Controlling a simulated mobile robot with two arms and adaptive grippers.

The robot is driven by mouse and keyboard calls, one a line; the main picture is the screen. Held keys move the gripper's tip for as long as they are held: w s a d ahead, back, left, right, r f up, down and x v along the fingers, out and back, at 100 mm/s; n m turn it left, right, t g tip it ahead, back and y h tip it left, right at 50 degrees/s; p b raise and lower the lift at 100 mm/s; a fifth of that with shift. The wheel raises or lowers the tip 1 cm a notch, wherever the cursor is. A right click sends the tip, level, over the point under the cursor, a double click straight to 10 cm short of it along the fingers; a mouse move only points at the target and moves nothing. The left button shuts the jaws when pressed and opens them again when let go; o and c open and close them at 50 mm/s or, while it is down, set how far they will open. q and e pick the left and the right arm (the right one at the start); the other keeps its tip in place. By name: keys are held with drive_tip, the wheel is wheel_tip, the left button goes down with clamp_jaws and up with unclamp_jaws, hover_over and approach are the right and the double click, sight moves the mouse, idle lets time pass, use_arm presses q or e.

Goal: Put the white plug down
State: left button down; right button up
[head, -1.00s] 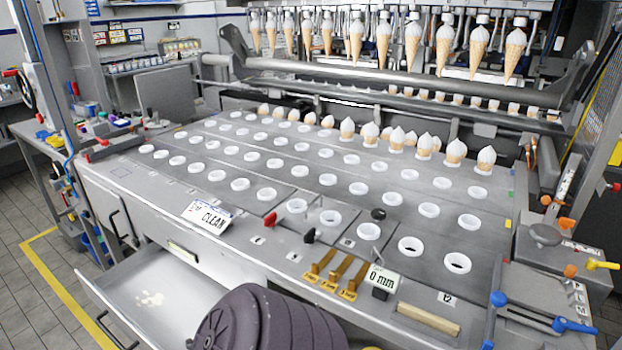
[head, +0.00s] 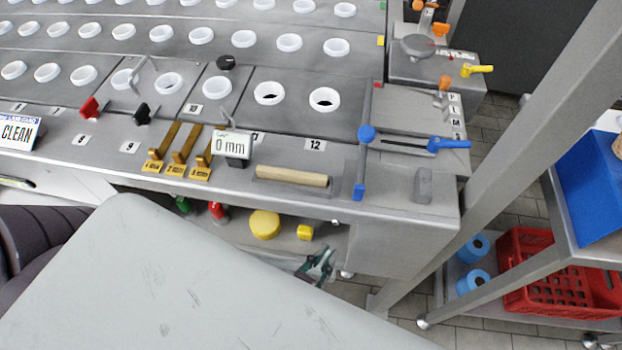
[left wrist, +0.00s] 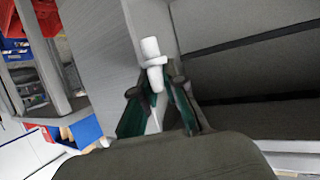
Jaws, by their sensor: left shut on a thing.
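The white plug (left wrist: 152,62) shows in the left wrist view as a short white stepped cylinder. It sits between the tips of my left gripper (left wrist: 156,92), which is shut on it. In the head view my left gripper (head: 319,264), with dark green fingers, is small and below the front edge of the metal counter (head: 345,205), over the darker space beneath. I cannot clearly make out the plug in the head view. My right gripper is not in view.
On the counter are white rings (head: 324,99), a wooden bar (head: 292,176), a 0 mm gauge (head: 232,148) and blue-knobbed rods (head: 366,134). A yellow disc (head: 265,224) lies on a lower shelf. A red crate (head: 535,262) is on the right cart.

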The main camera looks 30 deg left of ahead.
use_arm(q)
drive_tip(key=w+f, duration=0.2)
drive_tip(key=w, duration=0.1)
drive_tip(key=w+a+f, duration=0.1)
drive_tip(key=w+f, duration=0.1)
drive_tip(key=w, duration=0.2)
drive_tip(key=w+a+f, duration=0.1)
drive_tip(key=w+f, duration=0.1)
drive_tip(key=w, duration=0.1)
drive_tip(key=shift+w+a+f, duration=0.2)
drive_tip(key=shift+w+a, duration=0.05)
drive_tip(key=shift+w+f+b, duration=0.2)
drive_tip(key=shift+b, duration=0.1)
wheel_tip(320, 180, down, 3)
drive_tip(key=shift+f+b, duration=0.2)
drive_tip(key=shift+b, duration=0.15)
drive_tip(key=shift+f, duration=0.2)
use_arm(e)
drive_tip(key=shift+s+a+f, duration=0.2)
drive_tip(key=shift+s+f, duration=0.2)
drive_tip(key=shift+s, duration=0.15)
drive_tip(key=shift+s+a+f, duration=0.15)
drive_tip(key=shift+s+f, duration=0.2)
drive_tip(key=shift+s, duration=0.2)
use_arm(q)
drive_tip(key=shift+f, duration=0.15)
